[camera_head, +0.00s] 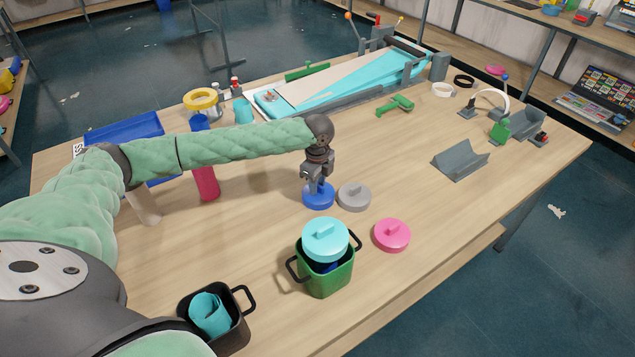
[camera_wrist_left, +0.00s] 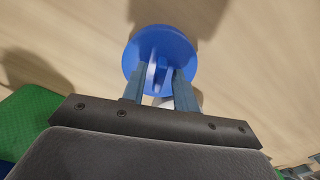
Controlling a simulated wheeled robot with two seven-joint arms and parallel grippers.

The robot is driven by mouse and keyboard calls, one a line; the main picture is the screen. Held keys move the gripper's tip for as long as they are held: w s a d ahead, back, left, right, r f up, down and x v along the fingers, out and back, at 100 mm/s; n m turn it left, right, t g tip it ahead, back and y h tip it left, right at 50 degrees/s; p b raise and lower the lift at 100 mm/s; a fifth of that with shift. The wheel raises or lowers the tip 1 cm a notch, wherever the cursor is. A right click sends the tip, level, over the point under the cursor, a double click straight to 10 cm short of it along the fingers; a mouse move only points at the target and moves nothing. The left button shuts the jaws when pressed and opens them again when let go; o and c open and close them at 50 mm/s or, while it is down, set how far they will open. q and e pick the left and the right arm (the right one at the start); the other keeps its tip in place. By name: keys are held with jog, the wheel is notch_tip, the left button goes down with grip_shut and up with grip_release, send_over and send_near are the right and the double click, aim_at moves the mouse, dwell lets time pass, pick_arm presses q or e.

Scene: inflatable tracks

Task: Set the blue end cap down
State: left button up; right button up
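The blue end cap (camera_head: 318,197) is a round disc with a raised handle and lies flat on the wooden table in the head view. My left gripper (camera_head: 318,182) points down over it. In the left wrist view the blue cap (camera_wrist_left: 160,45) shows just past the fingertips. Its handle stands between the two fingers (camera_wrist_left: 160,80), which look spread, with narrow gaps beside the handle. My right gripper is not in view.
A grey cap (camera_head: 354,197) lies close to the blue cap's right. A pink cap (camera_head: 392,235) lies further right. A green pot (camera_head: 325,276) with a cyan cap (camera_head: 325,239) on top stands in front. A black pot (camera_head: 225,325) holds a cyan piece.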

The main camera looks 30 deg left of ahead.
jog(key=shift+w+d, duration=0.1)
pick_arm(q)
jog(key=shift+r, duration=0.1)
jog(key=shift+r, duration=0.2)
notch_tip(320, 180, up, 12)
jog(key=b, duration=0.4)
jog(key=shift+f, duration=0.2)
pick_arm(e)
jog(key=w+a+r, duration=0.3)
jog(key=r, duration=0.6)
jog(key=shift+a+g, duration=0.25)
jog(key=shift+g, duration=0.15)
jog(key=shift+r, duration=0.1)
